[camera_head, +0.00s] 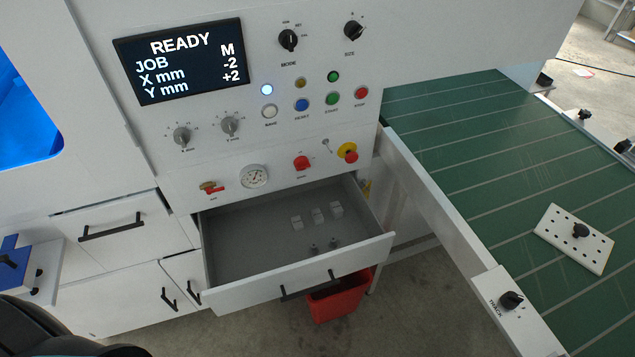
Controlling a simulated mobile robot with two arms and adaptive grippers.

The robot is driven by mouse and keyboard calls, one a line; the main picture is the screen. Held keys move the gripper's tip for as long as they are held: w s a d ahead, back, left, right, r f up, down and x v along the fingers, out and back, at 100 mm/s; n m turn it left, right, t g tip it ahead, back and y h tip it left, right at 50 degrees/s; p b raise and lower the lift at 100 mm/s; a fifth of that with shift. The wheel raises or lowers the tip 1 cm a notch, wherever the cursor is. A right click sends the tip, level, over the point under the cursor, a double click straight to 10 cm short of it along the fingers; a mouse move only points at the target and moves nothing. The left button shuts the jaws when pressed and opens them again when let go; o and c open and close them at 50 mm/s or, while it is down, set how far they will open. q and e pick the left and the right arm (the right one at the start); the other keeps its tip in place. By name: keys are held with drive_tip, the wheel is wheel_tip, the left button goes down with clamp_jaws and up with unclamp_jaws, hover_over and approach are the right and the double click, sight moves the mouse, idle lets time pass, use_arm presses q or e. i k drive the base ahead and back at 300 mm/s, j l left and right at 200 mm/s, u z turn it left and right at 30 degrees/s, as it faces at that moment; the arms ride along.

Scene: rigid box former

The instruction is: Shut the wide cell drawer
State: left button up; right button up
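The wide drawer (255,292) stands pulled out from the white machine front, below the control panel. Its grey inside (240,245) shows, with several small white blocks (318,215) and some small dark metal pieces (323,247) in it. A dark bar handle (308,286) is on its front panel. Part of a dark arm of mine shows at the bottom left corner. No fingertips of either gripper are in view, and nothing touches the drawer.
A red bin (342,298) stands on the floor under the drawer's right front. A green conveyor (480,150) with a white rail runs along the right. Closed drawer (125,230) and cabinet doors (130,300) are at left. Floor in front of the drawer is clear.

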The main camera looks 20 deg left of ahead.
sight(253, 253)
drive_tip(key=u, duration=0.7)
